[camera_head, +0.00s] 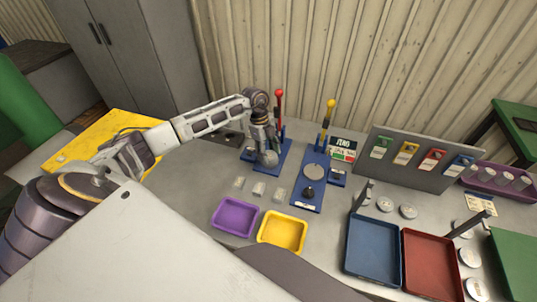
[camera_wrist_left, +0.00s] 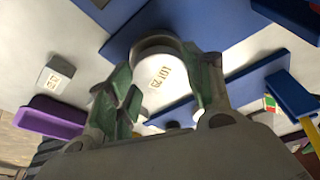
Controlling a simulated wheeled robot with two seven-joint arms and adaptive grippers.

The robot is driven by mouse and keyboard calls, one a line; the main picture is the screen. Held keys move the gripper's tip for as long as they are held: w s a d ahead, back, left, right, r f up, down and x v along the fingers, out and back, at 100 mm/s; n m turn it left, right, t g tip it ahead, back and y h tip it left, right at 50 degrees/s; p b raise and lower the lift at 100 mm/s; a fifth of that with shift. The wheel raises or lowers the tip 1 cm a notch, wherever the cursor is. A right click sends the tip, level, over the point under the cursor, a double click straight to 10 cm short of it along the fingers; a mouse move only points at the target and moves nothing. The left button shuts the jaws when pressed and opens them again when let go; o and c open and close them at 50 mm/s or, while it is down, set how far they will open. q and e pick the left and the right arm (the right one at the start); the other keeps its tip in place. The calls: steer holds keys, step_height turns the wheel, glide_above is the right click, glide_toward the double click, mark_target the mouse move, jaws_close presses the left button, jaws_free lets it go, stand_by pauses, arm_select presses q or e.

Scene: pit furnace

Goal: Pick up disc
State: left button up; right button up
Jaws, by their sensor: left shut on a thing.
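My left gripper (camera_head: 268,150) is at the blue stand with the red-handled lever (camera_head: 279,100), in the middle of the bench. In the left wrist view its two green-padded fingers (camera_wrist_left: 165,90) are shut on a pale disc (camera_wrist_left: 161,74) with printed marks on its face. The disc (camera_head: 269,158) shows at the fingertips in the head view, over the blue base (camera_head: 285,160). I cannot tell whether it touches the base. Another grey disc (camera_head: 314,172) lies on the blue stand with the yellow-handled lever (camera_head: 329,110). My right gripper is in neither view.
A blue tray (camera_head: 373,270), a red tray (camera_head: 430,284) and several pale discs (camera_head: 409,212) are at right. A grey panel (camera_head: 390,173) stands behind.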

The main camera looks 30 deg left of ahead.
mark_target(268, 154)
arm_select(q)
step_height(268, 154, up, 9)
steer(key=b, duration=0.1)
stand_by(0.4)
steer(key=shift+s+d, duration=0.1)
stand_by(0.7)
